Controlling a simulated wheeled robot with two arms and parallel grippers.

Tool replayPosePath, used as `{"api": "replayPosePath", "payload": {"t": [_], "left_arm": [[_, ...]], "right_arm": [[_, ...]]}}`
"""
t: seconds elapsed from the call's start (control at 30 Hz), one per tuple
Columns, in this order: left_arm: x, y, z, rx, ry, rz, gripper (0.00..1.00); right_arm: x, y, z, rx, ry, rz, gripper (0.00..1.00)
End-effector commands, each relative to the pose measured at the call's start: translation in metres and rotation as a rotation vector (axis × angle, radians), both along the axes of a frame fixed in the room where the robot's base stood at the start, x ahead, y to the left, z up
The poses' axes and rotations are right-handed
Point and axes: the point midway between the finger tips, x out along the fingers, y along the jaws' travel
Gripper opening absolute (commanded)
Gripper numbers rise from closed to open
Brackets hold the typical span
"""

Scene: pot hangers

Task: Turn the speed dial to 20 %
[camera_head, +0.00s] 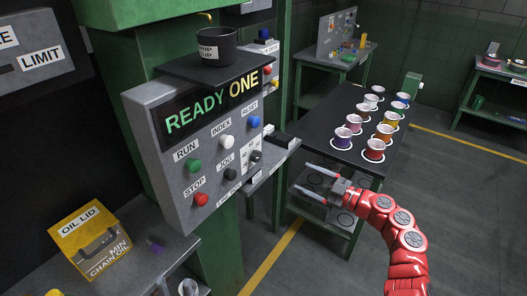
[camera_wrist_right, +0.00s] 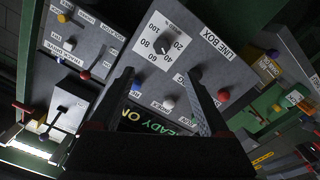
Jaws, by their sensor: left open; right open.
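The speed dial (camera_head: 255,157) is a small dark knob on a white plate at the lower right of the grey control panel (camera_head: 140,115). The right wrist view shows the dial (camera_wrist_right: 163,47) turned in the picture, with numbers around a black knob; 20, 60 and 80 are readable. I cannot tell its exact setting. My right gripper (camera_head: 302,177) is open and empty, to the right of the panel and apart from it. In the wrist view its fingers (camera_wrist_right: 160,72) spread on either side below the dial. My left gripper is not in view.
Near the dial are the black JOG button (camera_head: 230,174), blue RESET button (camera_head: 253,121) and white INDEX button (camera_head: 226,142). A dark pot (camera_head: 218,52) stands atop the panel. A rack table with colourful cups (camera_head: 375,150) stands behind my right arm. A yellow box (camera_head: 90,240) is lower left.

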Motion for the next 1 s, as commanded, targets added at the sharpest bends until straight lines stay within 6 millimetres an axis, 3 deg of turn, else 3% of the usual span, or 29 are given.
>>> {"api": "replayPosePath", "payload": {"t": [0.4,0.7,1.0], "left_arm": [[0.000,0.000,0.020,0.000,0.000,0.000,0.44],[0.000,0.000,0.023,0.000,0.000,0.000,0.44],[0.000,0.000,0.021,0.000,0.000,0.000,0.44]], "right_arm": [[0.050,0.071,0.005,0.006,-0.002,0.005,0.80],[0.085,0.120,0.001,0.006,-0.001,0.004,0.80],[0.098,0.137,0.000,0.002,-0.003,0.004,0.80]]}}
